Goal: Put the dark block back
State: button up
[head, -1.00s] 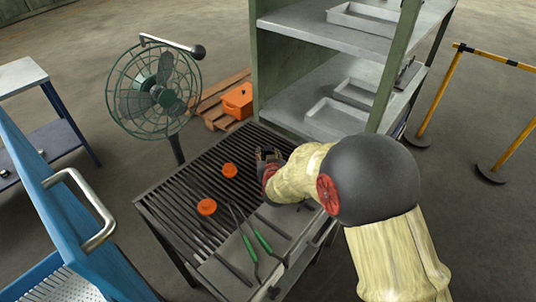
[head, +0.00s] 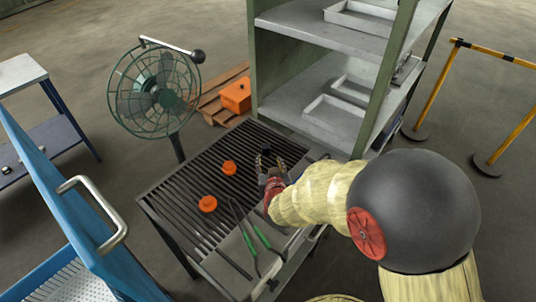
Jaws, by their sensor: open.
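My gripper (head: 272,163) is open over the far right part of the slatted grate table (head: 188,190), with its fingers pointing away from me. A small dark shape (head: 266,149) shows by the fingertips; I cannot tell whether it is the dark block or part of the gripper. Two orange round pieces, one farther back (head: 228,167) and one nearer (head: 207,203), lie on the grate to the left of my gripper. My arm hides part of the table's right side.
Green-handled tongs (head: 262,238) lie at the table's front. A green-framed shelf unit (head: 287,100) with grey trays (head: 334,115) stands behind. A fan (head: 155,90) is at the back left, near an orange box (head: 236,95). A blue panel with a handle (head: 100,215) is at left.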

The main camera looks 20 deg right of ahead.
jog(key=shift+s+a+r, duration=0.1)
jog(key=shift+s+r, duration=0.25)
jog(key=shift+s, duration=0.25)
jog(key=s+a+r+g+y, duration=0.2)
jog(key=s+a+r, duration=0.1)
jog(key=r, duration=0.5)
jog(key=s+d+r+g, duration=0.1)
jog(key=s+r+g, duration=0.1)
jog(key=s, duration=0.6)
jog(key=s+d+r+n+g, duration=0.1)
jog(key=s+r, duration=0.3)
jog(key=s, duration=0.4)
jog(key=s+d+r+g, duration=0.2)
jog(key=s+d+r, duration=0.1)
jog(key=s, duration=0.6)
jog(key=shift+n+g, duration=0.3)
jog(key=shift+n, duration=0.1)
